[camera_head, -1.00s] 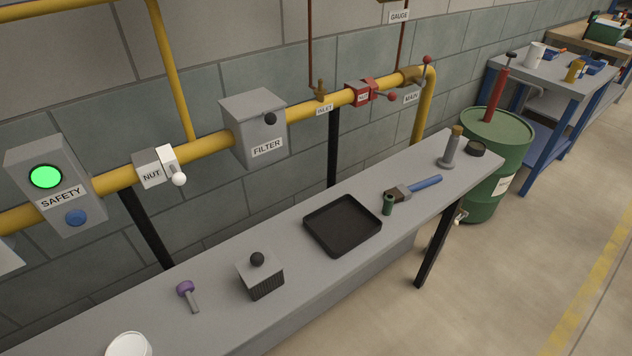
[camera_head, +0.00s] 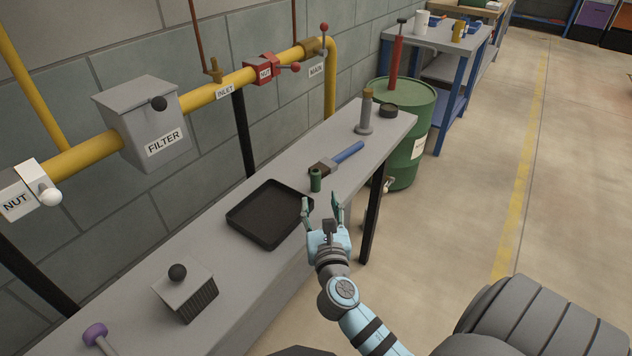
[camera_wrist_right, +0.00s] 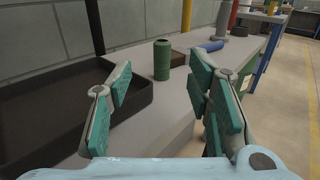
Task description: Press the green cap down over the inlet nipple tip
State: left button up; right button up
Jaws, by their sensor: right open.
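The green cap (camera_head: 315,180), a small upright cylinder, stands on the grey bench just right of the black tray. In the right wrist view the cap (camera_wrist_right: 162,60) shows ahead, between the fingers in the picture but beyond them. My right gripper (camera_head: 335,204) is open and empty at the bench's front edge, short of the cap. Its two teal-padded fingers (camera_wrist_right: 163,100) are spread wide in the wrist view. The inlet nipple (camera_head: 215,70) is a small brass fitting on the yellow pipe above the INLET label. My left gripper is not in view.
The black tray (camera_head: 238,216) lies close left of the cap. A blue-handled tool (camera_head: 347,152) lies just behind the cap. A grey post-like item (camera_head: 364,115) and a dark round lid (camera_head: 388,110) stand at the bench's far end. A filter box (camera_head: 144,118) juts from the pipe.

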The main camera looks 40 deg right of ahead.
aim_at(317, 177)
jog(key=b+x, duration=0.1)
jog(key=x, duration=0.3)
jog(key=b+x, duration=0.1)
jog(key=x, duration=0.3)
jog(key=b+x, duration=0.1)
jog(key=x, duration=0.3)
jog(key=shift+s+d+f, duration=0.15)
jog(key=shift+f, duration=0.2)
jog(key=shift+w+d, duration=0.2)
jog(key=shift+w, duration=0.15)
jog(key=shift+r, duration=0.1)
grip_shut()
